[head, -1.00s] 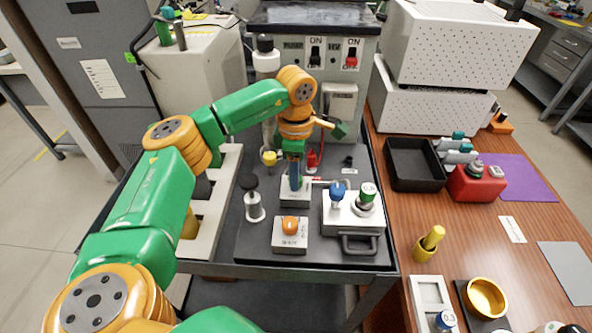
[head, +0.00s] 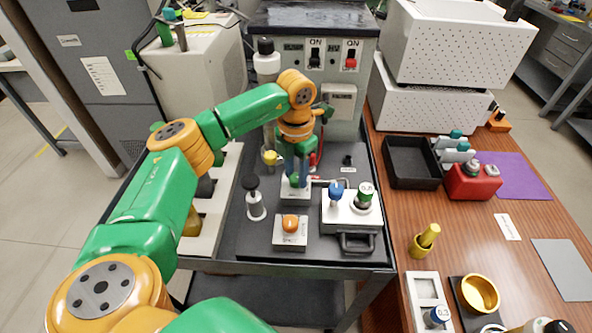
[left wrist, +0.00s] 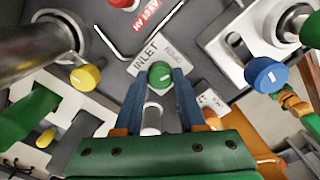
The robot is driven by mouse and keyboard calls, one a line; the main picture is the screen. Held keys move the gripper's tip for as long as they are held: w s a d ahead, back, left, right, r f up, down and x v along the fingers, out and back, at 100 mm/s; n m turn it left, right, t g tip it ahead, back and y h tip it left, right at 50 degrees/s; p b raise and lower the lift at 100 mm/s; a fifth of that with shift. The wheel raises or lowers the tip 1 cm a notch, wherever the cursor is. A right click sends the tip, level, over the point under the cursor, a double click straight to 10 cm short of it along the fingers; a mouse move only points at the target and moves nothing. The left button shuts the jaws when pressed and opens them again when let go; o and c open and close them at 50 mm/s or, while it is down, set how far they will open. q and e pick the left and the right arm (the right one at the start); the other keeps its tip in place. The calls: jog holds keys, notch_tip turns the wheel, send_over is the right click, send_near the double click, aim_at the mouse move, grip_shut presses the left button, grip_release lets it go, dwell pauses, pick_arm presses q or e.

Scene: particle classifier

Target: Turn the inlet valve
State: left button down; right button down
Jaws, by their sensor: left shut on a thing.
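My right gripper is not in view.
Close by stand a white block (head: 342,222) with blue and green knobs, an orange button box (head: 290,232), a black-topped post (head: 254,203) and a yellow knob (head: 270,157). The switch cabinet (head: 336,65) rises behind. A wooden table with trays is at the right.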

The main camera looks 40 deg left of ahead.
aim_at(296, 177)
pick_arm(q)
jog(key=shift+n, duration=1.3)
jog(key=c, duration=0.5)
grip_release()
jog(key=shift+r, duration=0.1)
notch_tip(296, 177, up, 7)
jog(key=shift+b, duration=0.35)
